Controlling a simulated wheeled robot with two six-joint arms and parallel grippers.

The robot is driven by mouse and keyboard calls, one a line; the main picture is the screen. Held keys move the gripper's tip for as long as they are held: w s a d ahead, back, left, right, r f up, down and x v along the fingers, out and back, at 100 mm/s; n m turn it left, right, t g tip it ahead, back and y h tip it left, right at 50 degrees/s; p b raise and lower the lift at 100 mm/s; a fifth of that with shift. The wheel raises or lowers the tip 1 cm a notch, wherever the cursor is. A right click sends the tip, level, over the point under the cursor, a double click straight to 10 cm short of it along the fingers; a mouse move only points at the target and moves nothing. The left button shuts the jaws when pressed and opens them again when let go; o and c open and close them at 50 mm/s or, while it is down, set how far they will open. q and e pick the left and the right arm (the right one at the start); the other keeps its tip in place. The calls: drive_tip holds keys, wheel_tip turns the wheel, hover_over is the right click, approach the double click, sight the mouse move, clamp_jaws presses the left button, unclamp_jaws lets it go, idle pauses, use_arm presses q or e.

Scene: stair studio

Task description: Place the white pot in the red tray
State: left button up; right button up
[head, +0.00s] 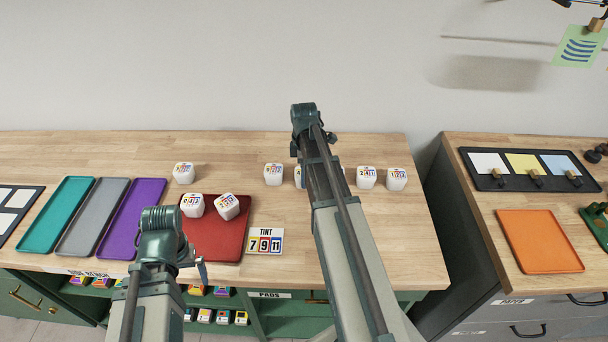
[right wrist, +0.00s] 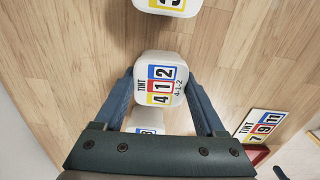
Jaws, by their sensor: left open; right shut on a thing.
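In the right wrist view, a white pot (right wrist: 148,62) with a 4-1-2 tint label sits between the fingers of my right gripper (right wrist: 162,98), which is shut on it. In the head view, my right arm hides this gripper. The red tray (head: 212,252) lies on the wooden bench, with one white pot (head: 227,206) on it and another white pot (head: 192,205) at its left side. The tray's edge shows in the right wrist view (right wrist: 258,153). My left gripper (head: 190,258) is open, low in front of the tray, partly hidden by its own arm.
A tint card reading 7 9 11 (head: 265,242) is right of the red tray. More white pots stand in a row behind, including one (head: 273,174) left of my right arm and one (head: 396,179) at the right. Purple (head: 132,218), grey and teal trays lie left.

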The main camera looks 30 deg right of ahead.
drive_tip(key=shift+r, duration=0.15)
wheel_tip(320, 180, up, 3)
drive_tip(key=p, duration=0.3)
drive_tip(key=shift+s+r+p, duration=0.1)
drive_tip(key=shift+r+p, duration=0.35)
drive_tip(key=shift+p, duration=0.05)
drive_tip(key=s+a, duration=0.2)
drive_tip(key=s, duration=0.2)
drive_tip(key=s+a, duration=0.3)
drive_tip(key=s, duration=0.1)
drive_tip(key=s+a, duration=0.2)
drive_tip(key=s, duration=0.2)
drive_tip(key=shift+s+a+r+p, duration=0.4)
drive_tip(key=shift+s+a, duration=0.3)
drive_tip(key=shift+s, duration=0.05)
